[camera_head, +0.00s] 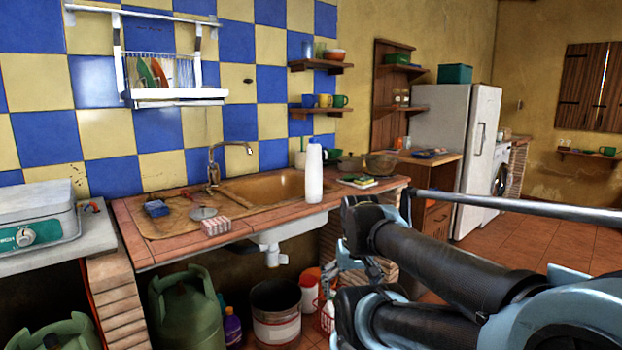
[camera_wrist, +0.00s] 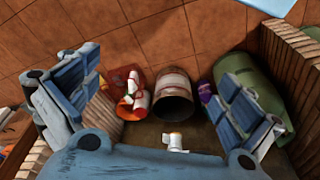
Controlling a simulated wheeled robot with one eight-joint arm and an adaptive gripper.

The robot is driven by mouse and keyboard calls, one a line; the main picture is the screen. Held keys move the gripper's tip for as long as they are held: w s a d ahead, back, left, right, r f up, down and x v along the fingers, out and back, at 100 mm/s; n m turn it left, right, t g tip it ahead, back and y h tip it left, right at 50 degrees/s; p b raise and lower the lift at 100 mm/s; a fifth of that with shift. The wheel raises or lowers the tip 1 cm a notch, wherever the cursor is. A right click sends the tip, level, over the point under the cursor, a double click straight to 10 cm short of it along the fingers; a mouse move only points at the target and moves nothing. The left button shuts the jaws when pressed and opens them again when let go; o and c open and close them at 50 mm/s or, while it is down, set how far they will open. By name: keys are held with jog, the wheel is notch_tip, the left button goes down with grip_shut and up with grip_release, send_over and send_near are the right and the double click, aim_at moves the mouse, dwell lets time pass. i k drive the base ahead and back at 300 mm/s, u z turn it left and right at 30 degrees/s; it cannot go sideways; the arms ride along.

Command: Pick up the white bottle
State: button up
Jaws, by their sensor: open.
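A tall white bottle (camera_head: 314,173) with a blue cap stands upright on the tiled counter (camera_head: 222,250), at the right front of the sink. It is not clearly visible in the wrist view. My gripper (camera_wrist: 160,98) is open and empty, its two blue fingers spread wide at the left and right of the wrist view. In the head view my gripper (camera_head: 360,265) is low and to the right of the bottle, below the counter top and apart from it, partly hidden by my arm. The wrist view looks at the floor area under the sink.
Beside the bottle lie books (camera_head: 357,181) and a pan (camera_head: 367,164). A sponge (camera_head: 216,226) is on the front edge. Beneath are a bucket (camera_head: 276,312), a green gas cylinder (camera_head: 187,310) and the white drain pipe (camera_head: 272,248). Open floor (camera_head: 540,245) lies right.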

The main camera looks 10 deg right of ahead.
aim_at(314, 177)
jog(key=z, duration=0.35)
jog(key=k, duration=1.4)
jog(key=u, duration=0.35)
jog(key=i, duration=1)
jog(key=z, duration=0.05)
